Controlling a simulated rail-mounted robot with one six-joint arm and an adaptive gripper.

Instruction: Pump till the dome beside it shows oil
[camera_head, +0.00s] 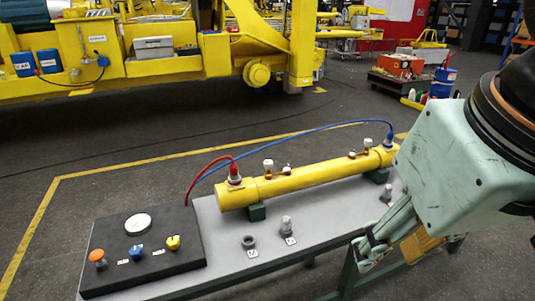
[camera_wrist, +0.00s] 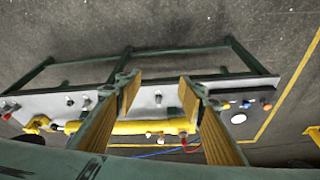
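A yellow cylinder (camera_head: 310,178) lies along a grey bench. On its top, a fitting with a pale round cap (camera_head: 268,165) stands beside a smaller dome-like fitting (camera_head: 286,169). A second such pair, a capped fitting (camera_head: 367,144) and a small one (camera_head: 352,155), sits nearer the right end. Which is pump or dome, and any oil, is too small to tell. My gripper (camera_head: 367,252) is at the bench's front right, apart from the cylinder. In the wrist view my gripper (camera_wrist: 160,88) is open and empty, its fingers spread above the bench.
A black panel (camera_head: 183,253) at bench left carries a gauge (camera_head: 138,223) and orange (camera_head: 98,258), blue (camera_head: 136,252) and yellow (camera_head: 173,243) knobs. Red (camera_head: 208,163) and blue (camera_head: 300,132) hoses rise from the cylinder's ends. Small grey fittings (camera_head: 287,225) stand along the front.

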